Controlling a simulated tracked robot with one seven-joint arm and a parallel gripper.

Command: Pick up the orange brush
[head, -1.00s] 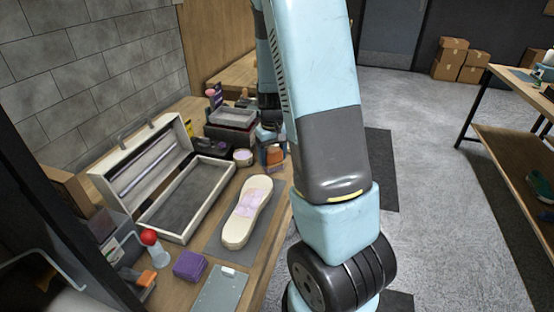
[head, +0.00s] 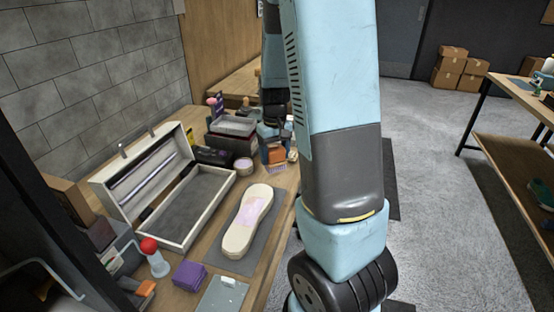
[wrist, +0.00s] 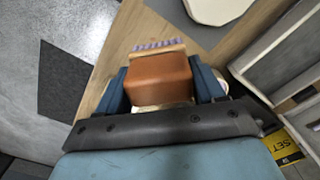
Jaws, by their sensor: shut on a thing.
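The orange brush shows in the wrist view as an orange-brown block (wrist: 158,78) with a wooden strip and pale purple bristles along its far edge. My gripper (wrist: 160,84) is shut on it, with a dark blue finger on each side of the block. In the head view the orange brush (head: 275,153) is small, near the back right edge of the workbench, with purple bristles below it. My arm hides part of that area. I cannot tell how far the brush is above the bench.
An open case (head: 203,217) lies on the workbench at left. A cream sole-shaped piece (head: 240,237) lies on a grey mat beside it. A stacked tray (head: 233,126) and a round jar (head: 243,166) stand near the brush.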

